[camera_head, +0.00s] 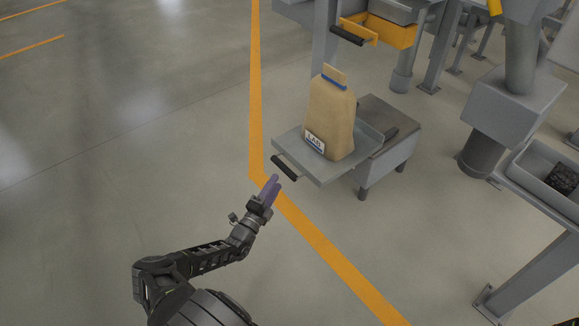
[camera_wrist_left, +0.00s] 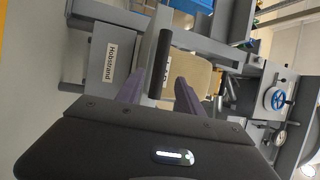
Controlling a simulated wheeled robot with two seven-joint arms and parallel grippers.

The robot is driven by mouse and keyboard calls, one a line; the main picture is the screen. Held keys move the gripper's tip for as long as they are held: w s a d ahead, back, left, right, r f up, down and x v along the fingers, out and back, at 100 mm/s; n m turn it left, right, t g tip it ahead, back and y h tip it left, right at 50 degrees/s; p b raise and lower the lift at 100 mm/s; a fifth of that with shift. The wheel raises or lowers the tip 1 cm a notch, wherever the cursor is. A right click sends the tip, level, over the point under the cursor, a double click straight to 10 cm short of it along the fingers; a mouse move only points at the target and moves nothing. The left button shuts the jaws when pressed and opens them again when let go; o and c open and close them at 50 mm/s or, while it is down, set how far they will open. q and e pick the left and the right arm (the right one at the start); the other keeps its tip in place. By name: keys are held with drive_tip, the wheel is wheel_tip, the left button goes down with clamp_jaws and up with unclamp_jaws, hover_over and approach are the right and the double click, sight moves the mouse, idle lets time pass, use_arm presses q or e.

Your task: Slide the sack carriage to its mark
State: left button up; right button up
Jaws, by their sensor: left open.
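The sack carriage (camera_head: 330,172) is a grey tray that sticks out to the left of a low grey stand. A tan paper sack (camera_head: 330,115) with a blue band and a white LAB label stands upright on it. The carriage's black bar handle (camera_head: 285,168) is on its near left edge and also shows in the left wrist view (camera_wrist_left: 159,63). My left gripper (camera_head: 271,187) has purple fingers, open and empty, just short of the handle. In the left wrist view the fingers (camera_wrist_left: 158,91) point toward the handle. I cannot make out a mark for the carriage. My right gripper is not in view.
A yellow drawer (camera_head: 385,30) with a black handle is above and behind the sack. A grey machine column (camera_head: 508,105) and a bench with a grey bin (camera_head: 545,172) stand at right. An orange floor line (camera_head: 335,255) runs past the carriage. The floor at left is clear.

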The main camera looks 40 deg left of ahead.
sight(286, 169)
use_arm(q)
drive_tip(key=shift+w, duration=0.1)
idle(0.3)
drive_tip(key=b+x, duration=0.2)
drive_tip(key=x, duration=0.5)
drive_tip(key=shift+w, duration=0.35)
drive_tip(key=shift+d, duration=0.1)
clamp_jaws()
idle(1.0)
